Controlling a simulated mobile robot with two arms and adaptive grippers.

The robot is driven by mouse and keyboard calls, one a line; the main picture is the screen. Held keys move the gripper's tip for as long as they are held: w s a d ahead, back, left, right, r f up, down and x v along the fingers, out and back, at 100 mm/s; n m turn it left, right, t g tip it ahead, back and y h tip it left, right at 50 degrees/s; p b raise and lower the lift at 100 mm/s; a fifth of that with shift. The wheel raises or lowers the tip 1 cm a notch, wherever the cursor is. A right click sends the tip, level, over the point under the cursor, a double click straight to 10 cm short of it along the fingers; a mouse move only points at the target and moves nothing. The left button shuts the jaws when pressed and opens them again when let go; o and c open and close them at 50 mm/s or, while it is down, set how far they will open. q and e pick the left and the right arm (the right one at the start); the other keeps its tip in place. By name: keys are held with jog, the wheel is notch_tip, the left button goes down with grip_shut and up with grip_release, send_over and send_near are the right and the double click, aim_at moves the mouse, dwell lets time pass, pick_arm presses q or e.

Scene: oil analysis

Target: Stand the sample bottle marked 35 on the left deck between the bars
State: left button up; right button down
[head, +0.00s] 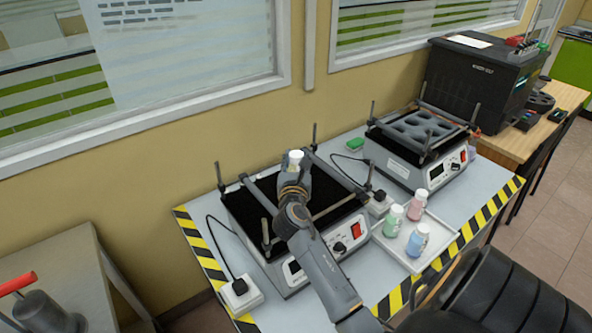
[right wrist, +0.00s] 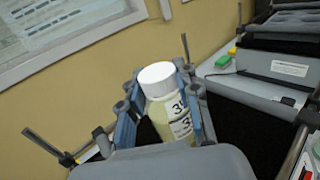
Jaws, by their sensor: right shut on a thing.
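My right gripper (head: 293,176) is shut on a sample bottle with a white cap (head: 295,157). In the right wrist view the bottle (right wrist: 168,112) sits between the two fingers (right wrist: 163,108); its contents look pale yellow and its label shows a 3, with the rest partly hidden. The gripper is over the far part of the left shaker's black deck (head: 246,212), between grey bars such as the right one (head: 338,171). The bottle's base is hidden, so I cannot tell whether it touches the deck. My left gripper is not in view.
A white tray (head: 401,256) right of the left shaker holds green (head: 393,222), pink (head: 417,205) and blue (head: 417,241) bottles. A second shaker (head: 420,145) with a holed rack stands at the back right. Upright posts rise at the left deck's corners.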

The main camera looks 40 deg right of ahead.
aim_at(296, 169)
jog(key=shift+w+d+f, duration=0.1)
jog(key=shift+w+f, duration=0.05)
jog(key=shift+f, duration=0.05)
notch_tip(296, 169, down, 2)
jog(key=shift+w+d+f, duration=0.1)
jog(key=shift+w+f, duration=0.05)
jog(key=shift+f, duration=0.1)
jog(key=shift+f+b, duration=0.3)
jog(key=shift+f, duration=0.15)
jog(key=shift+f, duration=0.2)
jog(key=c, duration=1)
grip_release()
jog(key=shift+o, duration=0.2)
